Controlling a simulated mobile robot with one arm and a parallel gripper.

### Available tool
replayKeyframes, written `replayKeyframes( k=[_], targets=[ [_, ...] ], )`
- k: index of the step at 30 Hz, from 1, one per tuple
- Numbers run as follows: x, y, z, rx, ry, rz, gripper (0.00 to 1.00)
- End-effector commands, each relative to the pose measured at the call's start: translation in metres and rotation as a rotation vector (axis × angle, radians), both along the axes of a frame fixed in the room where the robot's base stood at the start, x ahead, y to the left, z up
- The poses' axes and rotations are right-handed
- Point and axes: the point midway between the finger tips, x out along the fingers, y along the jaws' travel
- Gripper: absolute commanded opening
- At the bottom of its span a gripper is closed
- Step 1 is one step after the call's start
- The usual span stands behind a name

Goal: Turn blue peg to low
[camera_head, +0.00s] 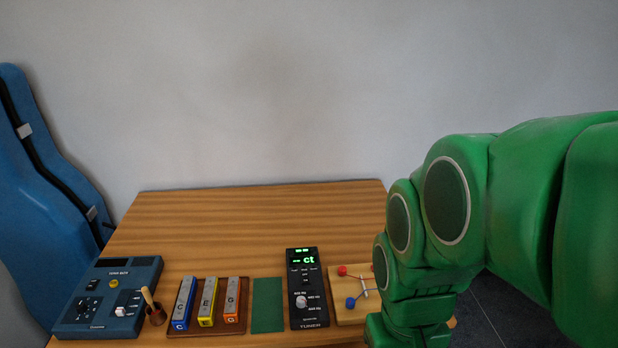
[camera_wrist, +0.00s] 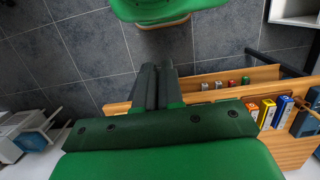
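The blue peg (camera_head: 350,302) is a small round knob on a wooden board (camera_head: 342,318) at the right end of the table's row of instruments. A red peg (camera_head: 342,270) sits behind it, and thin rods and a pale piece lie between. My arm covers the board's right side, so any markings there are hidden. My gripper (camera_wrist: 159,70) shows in the wrist view with its two dark fingers close together and nothing visible between them. It points over the grey floor, beside the table and apart from the blue peg. I cannot make out the blue peg in the wrist view.
Left of the board stand a black tuner (camera_head: 307,288), a green mat (camera_head: 267,305), chime bars on a brown base (camera_head: 239,327), a wooden beater (camera_head: 152,310) and a blue device (camera_head: 110,298). A blue instrument case (camera_head: 40,210) leans at left. The table's back half (camera_head: 250,220) is clear.

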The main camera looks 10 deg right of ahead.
Motion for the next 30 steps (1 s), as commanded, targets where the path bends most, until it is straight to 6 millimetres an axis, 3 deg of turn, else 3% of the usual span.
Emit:
replayKeyframes(
  k=[1,8,20,30],
  targets=[
    [0.001,0.0,0.0,0.0,0.0,0.007,0.15],
    [0.029,-0.003,-0.006,0.014,-0.003,0.197,0.51],
    [0.12,-0.01,-0.032,0.063,-0.031,0.772,0.52],
    [0.194,-0.012,-0.068,0.11,-0.058,1.244,0.52]
  ],
)
